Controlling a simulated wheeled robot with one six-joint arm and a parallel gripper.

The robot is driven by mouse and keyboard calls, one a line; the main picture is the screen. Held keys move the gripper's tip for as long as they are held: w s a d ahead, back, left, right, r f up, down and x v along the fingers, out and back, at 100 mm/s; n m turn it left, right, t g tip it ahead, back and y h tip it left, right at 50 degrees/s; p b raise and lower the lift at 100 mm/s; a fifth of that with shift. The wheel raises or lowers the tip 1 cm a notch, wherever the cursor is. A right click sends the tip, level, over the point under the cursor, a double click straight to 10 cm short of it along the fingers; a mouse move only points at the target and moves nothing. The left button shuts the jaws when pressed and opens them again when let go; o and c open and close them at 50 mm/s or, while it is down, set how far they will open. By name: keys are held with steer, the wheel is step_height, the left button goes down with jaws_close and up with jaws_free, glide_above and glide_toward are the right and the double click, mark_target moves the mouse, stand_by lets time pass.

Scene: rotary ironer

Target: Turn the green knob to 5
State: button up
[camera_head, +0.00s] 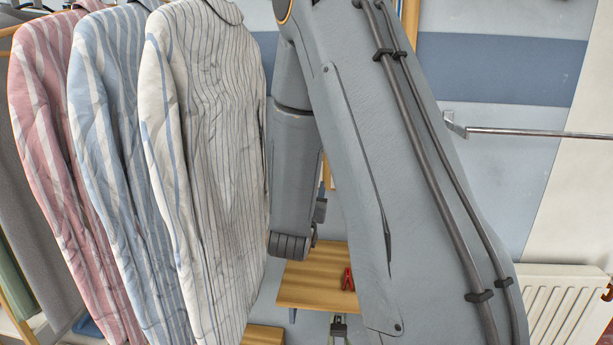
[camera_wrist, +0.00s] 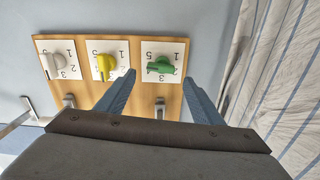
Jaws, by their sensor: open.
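In the wrist view, the green knob (camera_wrist: 160,66) sits on a white numbered dial card, the rightmost of three on a wooden board (camera_wrist: 132,92). The numbers look upside down. I cannot tell for sure which number the knob points at. My gripper (camera_wrist: 158,78) is open and empty, its two blue-grey fingers reaching toward the board, one on each side of the green knob in the picture. I cannot see contact between the fingers and the knob.
A yellow knob (camera_wrist: 104,64) and a white knob (camera_wrist: 54,63) are left of the green one. Metal hooks (camera_wrist: 160,106) are on the board. Striped shirts (camera_head: 200,150) hang close left of my arm. A wooden shelf (camera_head: 308,280) holds a red object (camera_head: 348,279).

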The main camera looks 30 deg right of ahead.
steer(key=p+x, duration=0.1)
steer(key=x, duration=0.5)
steer(key=shift+w+d+p, duration=0.15)
steer(key=shift+w+p, duration=0.05)
steer(key=shift+p, duration=0.1)
steer(key=c, duration=1)
steer(key=m+b, duration=0.2)
steer(key=shift+f+b, duration=0.2)
steer(key=shift+b, duration=0.2)
steer(key=shift+c, duration=0.2)
steer(key=shift+s+m+b, duration=0.1)
steer(key=shift+m+b, duration=1.1)
steer(key=shift+m, duration=0.3)
steer(key=shift+r, duration=0.1)
steer(key=o, duration=1)
steer(key=shift+o, duration=0.2)
